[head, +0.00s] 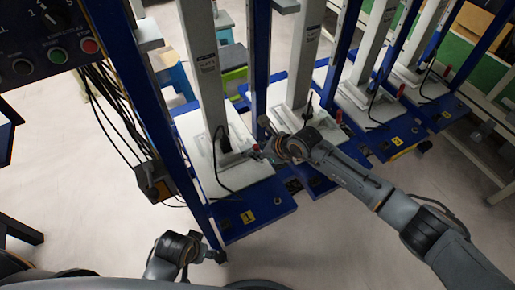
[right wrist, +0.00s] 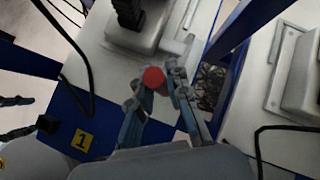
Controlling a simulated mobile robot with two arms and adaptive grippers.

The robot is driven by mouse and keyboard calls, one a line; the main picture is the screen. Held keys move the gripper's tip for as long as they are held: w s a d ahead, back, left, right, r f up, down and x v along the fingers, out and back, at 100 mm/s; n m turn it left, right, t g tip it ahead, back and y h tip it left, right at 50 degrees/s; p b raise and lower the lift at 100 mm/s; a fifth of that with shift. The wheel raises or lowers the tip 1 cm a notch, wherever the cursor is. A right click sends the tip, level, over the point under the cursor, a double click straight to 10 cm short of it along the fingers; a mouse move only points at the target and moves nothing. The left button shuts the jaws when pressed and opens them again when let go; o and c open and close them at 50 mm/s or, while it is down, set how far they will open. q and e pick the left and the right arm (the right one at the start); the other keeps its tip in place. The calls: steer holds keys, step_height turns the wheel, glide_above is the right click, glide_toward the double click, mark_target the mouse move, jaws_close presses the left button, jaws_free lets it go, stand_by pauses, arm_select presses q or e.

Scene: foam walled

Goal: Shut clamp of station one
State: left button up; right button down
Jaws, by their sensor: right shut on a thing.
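Station one is the leftmost blue-framed station, with a white plate (head: 205,160) and a yellow label "1" (head: 248,216) on its blue base. The label also shows in the right wrist view (right wrist: 83,140). The clamp's red-tipped handle (right wrist: 153,77) sits between the fingers of my right gripper (right wrist: 157,92), which is shut on it. In the head view this gripper (head: 261,149) is at the right side of station one's plate, partly hiding the clamp. My left gripper (head: 214,256) is low, near the base's front corner; its finger opening is unclear.
More stations with white plates (head: 368,104) and red-handled clamps stand in a row to the right. A control panel (head: 45,35) with buttons and hanging cables is at upper left. A small box (head: 153,181) is on the left post. Pale floor is free at the front.

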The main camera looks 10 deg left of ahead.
stand_by(0.3)
steer(key=c, duration=1.3)
jaws_free()
steer(key=shift+a, duration=0.1)
steer(key=v, duration=1.2)
